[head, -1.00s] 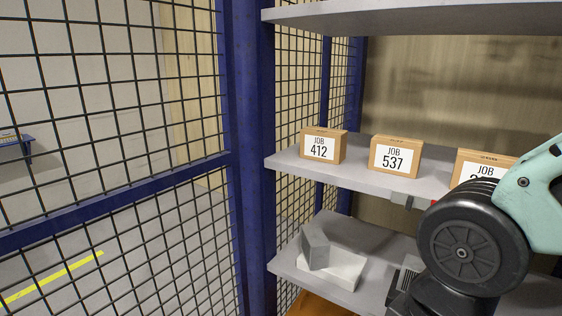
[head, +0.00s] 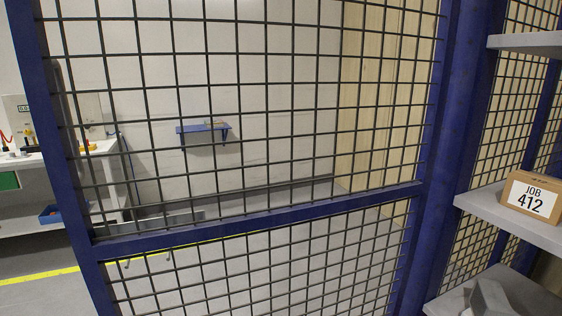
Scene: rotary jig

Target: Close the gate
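A blue-framed wire mesh panel (head: 300,214), which looks like the gate, fills the middle of the head view. Its left upright (head: 55,150) stands free in the picture, with the room visible beyond it. Its right side meets a thick blue post (head: 455,130) beside the shelves. My gripper is not in view.
At right, grey shelves (head: 482,200) hold a JOB 412 box (head: 532,197) and a grey block (head: 490,297). Through the mesh are a small blue wall shelf (head: 203,130) and a yellow floor line (head: 40,277). A white workbench (head: 60,150) stands at left.

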